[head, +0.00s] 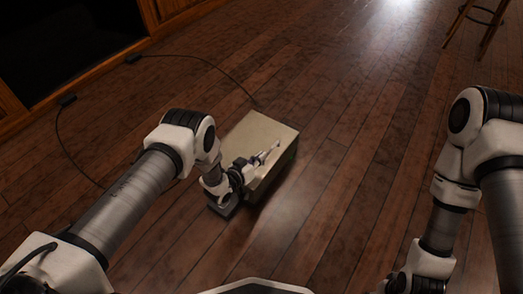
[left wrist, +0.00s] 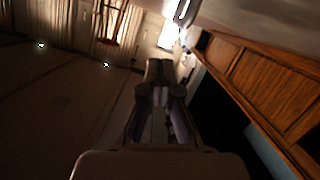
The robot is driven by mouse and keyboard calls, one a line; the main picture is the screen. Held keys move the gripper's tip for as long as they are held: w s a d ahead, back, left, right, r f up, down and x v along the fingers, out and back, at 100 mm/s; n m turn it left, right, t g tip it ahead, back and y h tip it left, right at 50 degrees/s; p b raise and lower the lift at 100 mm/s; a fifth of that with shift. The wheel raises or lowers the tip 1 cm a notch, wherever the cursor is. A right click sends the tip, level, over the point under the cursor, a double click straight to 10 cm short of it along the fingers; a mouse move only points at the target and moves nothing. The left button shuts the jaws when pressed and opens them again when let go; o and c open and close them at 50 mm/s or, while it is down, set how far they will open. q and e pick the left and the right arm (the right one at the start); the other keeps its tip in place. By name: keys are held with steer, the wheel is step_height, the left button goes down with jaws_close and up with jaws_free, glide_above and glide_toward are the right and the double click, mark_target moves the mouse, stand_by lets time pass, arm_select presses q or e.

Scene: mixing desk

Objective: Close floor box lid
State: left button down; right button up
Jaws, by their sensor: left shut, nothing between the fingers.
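The floor box (head: 287,164) stands on the wooden floor near the middle of the head view. Its pale beige lid (head: 259,130) lies over the top and looks flat; I cannot tell whether it is fully down. My left gripper (head: 274,148) is shut and empty, held over the near part of the lid, with its fingers pointing to the upper right. I cannot tell whether it touches the lid. In the left wrist view the shut fingers (left wrist: 160,72) show, but the box does not. My right arm is at the right of the head view, its fingers out of frame.
A thin dark cable (head: 205,63) runs across the floor behind and left of the box. A wood-framed dark cabinet (head: 65,45) is at the upper left. Stool legs (head: 459,24) stand at the upper right. Floor right of the box is clear.

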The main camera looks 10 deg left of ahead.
mark_target(263, 174)
arm_select(q)
steer(key=shift+m+y, duration=0.3)
steer(key=shift+m, duration=0.6)
steer(key=f+b, duration=0.1)
steer(key=f, duration=0.1)
steer(key=d+f+b, duration=0.1)
steer(key=f, duration=0.1)
steer(key=f+b, duration=0.1)
steer(key=f, duration=0.1)
steer(key=shift+s+d+f, duration=0.1)
steer(key=shift+s+d, duration=0.1)
steer(key=shift+s, duration=0.1)
steer(key=shift+d+f+b, duration=0.15)
steer(key=shift+f+b, duration=0.3)
steer(key=shift+f, duration=0.3)
steer(key=shift+s, duration=0.1)
arm_select(e)
step_height(263, 174, down, 5)
steer(key=shift+d+r, duration=0.1)
steer(key=shift+r, duration=0.1)
arm_select(q)
steer(key=shift+s+f, duration=0.1)
steer(key=shift+f, duration=0.05)
